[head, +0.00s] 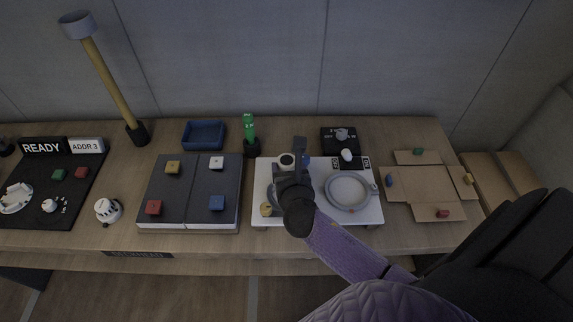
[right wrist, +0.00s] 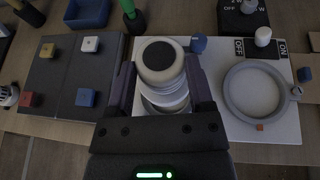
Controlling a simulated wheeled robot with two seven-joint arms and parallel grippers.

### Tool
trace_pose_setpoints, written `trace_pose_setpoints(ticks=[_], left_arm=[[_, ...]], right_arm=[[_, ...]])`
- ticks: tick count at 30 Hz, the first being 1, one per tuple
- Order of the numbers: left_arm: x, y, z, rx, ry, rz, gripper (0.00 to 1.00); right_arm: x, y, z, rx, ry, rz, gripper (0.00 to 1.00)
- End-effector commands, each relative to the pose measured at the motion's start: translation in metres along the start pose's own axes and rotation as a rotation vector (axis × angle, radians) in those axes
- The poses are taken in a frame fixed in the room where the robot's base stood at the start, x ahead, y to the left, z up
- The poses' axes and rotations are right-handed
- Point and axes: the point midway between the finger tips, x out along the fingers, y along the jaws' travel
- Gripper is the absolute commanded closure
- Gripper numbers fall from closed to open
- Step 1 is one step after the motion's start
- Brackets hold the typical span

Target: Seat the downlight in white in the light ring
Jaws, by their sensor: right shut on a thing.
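My right gripper (head: 290,170) is shut on the white downlight (head: 286,160), a short round body with a dark disc on its top end. It also shows between the fingers in the right wrist view (right wrist: 159,62). The gripper and downlight are over the left part of a white board (head: 314,217). A grey ring (head: 272,197) there is mostly hidden by my gripper. I cannot tell whether the downlight touches it. A second grey ring (head: 331,201) lies open and empty on the right part of the board. My left gripper is out of view.
Left are a grey two-panel case (head: 190,190), a blue tray (head: 204,134) and a green-handled tool (head: 249,128). An opened cardboard box (head: 425,184) lies right.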

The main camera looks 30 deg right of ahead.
Motion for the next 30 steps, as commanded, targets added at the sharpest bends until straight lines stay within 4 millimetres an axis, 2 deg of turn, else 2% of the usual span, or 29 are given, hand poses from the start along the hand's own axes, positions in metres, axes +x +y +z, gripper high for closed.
trace_pose_setpoints(ticks=[4,9,15,30], left_arm=[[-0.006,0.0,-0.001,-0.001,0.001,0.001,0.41],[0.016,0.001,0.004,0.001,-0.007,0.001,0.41],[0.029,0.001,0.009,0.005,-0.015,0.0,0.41],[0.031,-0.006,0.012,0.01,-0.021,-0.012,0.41]], right_arm=[[-0.001,0.0,0.0,-0.002,0.0,0.0,1.0],[0.01,0.0,-0.025,-0.002,0.001,0.0,1.0],[0.016,0.0,-0.042,-0.001,0.001,0.001,1.0],[0.018,0.0,-0.044,0.0,0.0,0.001,1.0]])
